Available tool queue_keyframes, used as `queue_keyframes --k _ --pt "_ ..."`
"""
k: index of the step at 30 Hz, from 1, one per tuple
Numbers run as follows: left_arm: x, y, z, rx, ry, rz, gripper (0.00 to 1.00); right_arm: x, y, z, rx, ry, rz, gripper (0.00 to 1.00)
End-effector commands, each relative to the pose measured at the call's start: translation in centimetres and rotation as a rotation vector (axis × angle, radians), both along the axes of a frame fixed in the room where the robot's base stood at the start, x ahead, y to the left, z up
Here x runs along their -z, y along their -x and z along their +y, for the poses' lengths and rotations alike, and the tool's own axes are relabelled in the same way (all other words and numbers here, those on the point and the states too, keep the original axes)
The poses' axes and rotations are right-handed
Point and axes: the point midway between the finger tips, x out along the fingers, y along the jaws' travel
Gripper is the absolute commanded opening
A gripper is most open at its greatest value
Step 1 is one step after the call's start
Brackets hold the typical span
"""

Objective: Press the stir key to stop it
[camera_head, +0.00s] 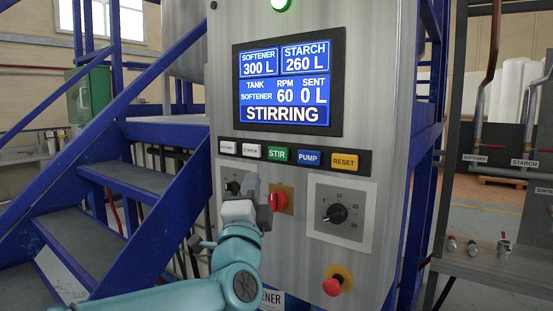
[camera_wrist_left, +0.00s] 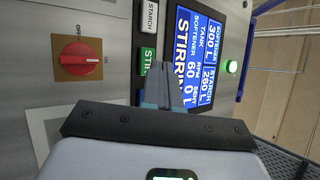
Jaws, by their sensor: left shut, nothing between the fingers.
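The green STIR key (camera_head: 277,154) sits in the middle of a row of keys on the grey control cabinet. The screen (camera_head: 289,83) above reads STIRRING, RPM 60, SENT 0 L. My left gripper (camera_head: 250,182) is shut and empty, in front of the panel, below and left of the STIR key in the head view. In the left wrist view the shut fingers (camera_wrist_left: 162,80) point at the panel right beside the STIR key (camera_wrist_left: 148,61) and cover part of it. Whether they touch the panel I cannot tell. My right gripper is not in view.
White STARCH (camera_head: 251,150), blue PUMP (camera_head: 308,158) and yellow RESET (camera_head: 344,161) keys flank the STIR key. Below are a red switch (camera_head: 279,200), a black dial (camera_head: 336,213) and a red stop button (camera_head: 333,286). Blue stairs (camera_head: 115,180) stand to the left.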

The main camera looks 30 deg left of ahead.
Motion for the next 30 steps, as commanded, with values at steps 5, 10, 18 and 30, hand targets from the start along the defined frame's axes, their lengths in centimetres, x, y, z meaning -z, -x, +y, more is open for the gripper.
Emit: queue_keyframes --k 5,10,18,30 --pt "-3.4 2.2 1.2 -0.082 -0.054 -0.048 0.00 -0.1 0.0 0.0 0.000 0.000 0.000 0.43" --pt "-3.8 2.5 1.4 -0.095 -0.063 -0.053 0.00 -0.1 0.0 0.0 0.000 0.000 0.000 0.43" --pt "-3.8 2.3 1.3 -0.093 -0.063 -0.052 0.00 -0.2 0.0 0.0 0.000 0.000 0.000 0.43" --pt "-4.0 -2.7 0.9 -0.092 -0.063 -0.049 0.00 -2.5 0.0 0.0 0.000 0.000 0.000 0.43"
